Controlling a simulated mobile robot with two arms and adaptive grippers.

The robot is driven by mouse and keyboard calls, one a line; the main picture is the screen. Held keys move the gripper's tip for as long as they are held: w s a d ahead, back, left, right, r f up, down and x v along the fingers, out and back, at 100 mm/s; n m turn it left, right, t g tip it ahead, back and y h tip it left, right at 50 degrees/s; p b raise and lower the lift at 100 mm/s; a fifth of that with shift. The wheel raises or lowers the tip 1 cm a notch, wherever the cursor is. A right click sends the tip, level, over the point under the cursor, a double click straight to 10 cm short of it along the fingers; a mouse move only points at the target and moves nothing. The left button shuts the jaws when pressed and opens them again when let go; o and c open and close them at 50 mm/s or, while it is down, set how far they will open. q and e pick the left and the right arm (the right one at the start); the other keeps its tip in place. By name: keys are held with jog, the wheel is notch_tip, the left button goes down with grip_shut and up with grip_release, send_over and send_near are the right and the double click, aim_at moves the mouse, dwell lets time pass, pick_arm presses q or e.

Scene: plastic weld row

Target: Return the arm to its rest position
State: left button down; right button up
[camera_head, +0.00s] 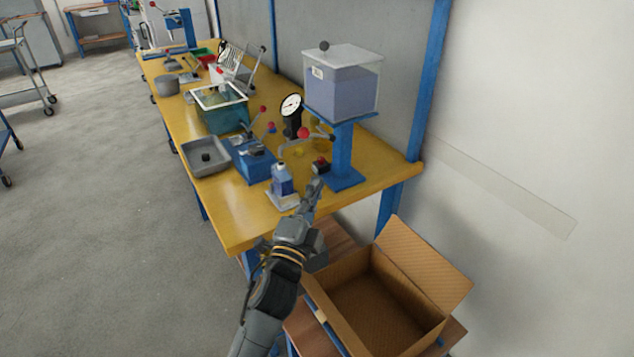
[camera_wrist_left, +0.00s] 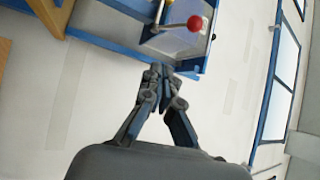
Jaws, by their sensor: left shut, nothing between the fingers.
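My left arm reaches up from the bottom of the head view. My left gripper (camera_head: 317,183) is over the near end of the yellow workbench (camera_head: 240,225), between a small blue bottle (camera_head: 282,181) and the foot of a blue stand (camera_head: 343,160). I cannot tell from this view whether it touches anything there. In the left wrist view the fingertips of the left gripper (camera_wrist_left: 158,72) meet, with nothing held between them. My right gripper is in neither view.
A small dark box with a red button (camera_head: 321,165) is just past the left gripper. The stand carries a clear tank (camera_head: 343,85). A blue fixture (camera_head: 250,160) and a grey tray (camera_head: 190,160) are to the left. An open cardboard box (camera_head: 335,268) stands right of my arm.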

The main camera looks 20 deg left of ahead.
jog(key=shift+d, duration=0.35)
